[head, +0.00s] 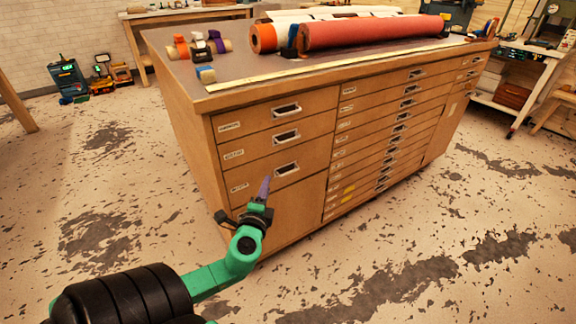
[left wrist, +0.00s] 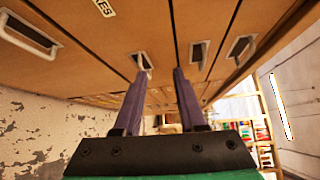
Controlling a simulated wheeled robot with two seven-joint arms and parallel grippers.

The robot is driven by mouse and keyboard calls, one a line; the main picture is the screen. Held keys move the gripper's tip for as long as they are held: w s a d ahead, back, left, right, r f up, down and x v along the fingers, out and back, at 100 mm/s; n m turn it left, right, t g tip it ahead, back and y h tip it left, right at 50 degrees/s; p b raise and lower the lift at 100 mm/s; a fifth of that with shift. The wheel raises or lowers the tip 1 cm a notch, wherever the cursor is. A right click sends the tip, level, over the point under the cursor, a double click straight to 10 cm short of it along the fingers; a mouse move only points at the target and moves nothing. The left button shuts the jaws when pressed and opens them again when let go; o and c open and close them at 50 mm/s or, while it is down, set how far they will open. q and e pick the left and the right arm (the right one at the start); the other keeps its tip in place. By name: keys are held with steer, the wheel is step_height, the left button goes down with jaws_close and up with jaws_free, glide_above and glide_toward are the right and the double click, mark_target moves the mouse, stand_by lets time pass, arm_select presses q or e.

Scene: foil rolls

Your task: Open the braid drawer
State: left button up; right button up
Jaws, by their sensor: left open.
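A wooden cabinet (head: 300,225) has three wide drawers stacked on its left part, each with a metal pull handle and a small label. The labels are too small to read in the head view, so I cannot tell which drawer is the braid one. The third drawer's handle (head: 286,169) is just above and right of my left gripper (head: 265,188). In the left wrist view the gripper (left wrist: 160,76) is open and empty, its purple fingers pointing toward the cabinet front. A handle (left wrist: 142,64) shows near the left fingertip; contact cannot be told. My right gripper is not in view.
Several thin drawers (head: 385,135) fill the cabinet's right part. A red roll (head: 370,31) and smaller rolls lie on the cabinet top. A label ending in "LES" (left wrist: 104,8) shows in the left wrist view. The floor in front is clear.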

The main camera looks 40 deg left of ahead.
arm_select(q)
steer(key=d+r+m+t, duration=0.1)
steer(key=d+r+t, duration=0.2)
steer(key=d+r, duration=0.15)
glide_toward(288, 144)
steer(key=w+a+r, duration=0.2)
steer(key=w+r, duration=0.3)
steer(key=shift+d, duration=0.2)
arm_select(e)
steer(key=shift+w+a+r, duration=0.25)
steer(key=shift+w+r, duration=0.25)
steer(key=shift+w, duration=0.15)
arm_select(q)
steer(key=shift+c, duration=0.2)
jaws_close()
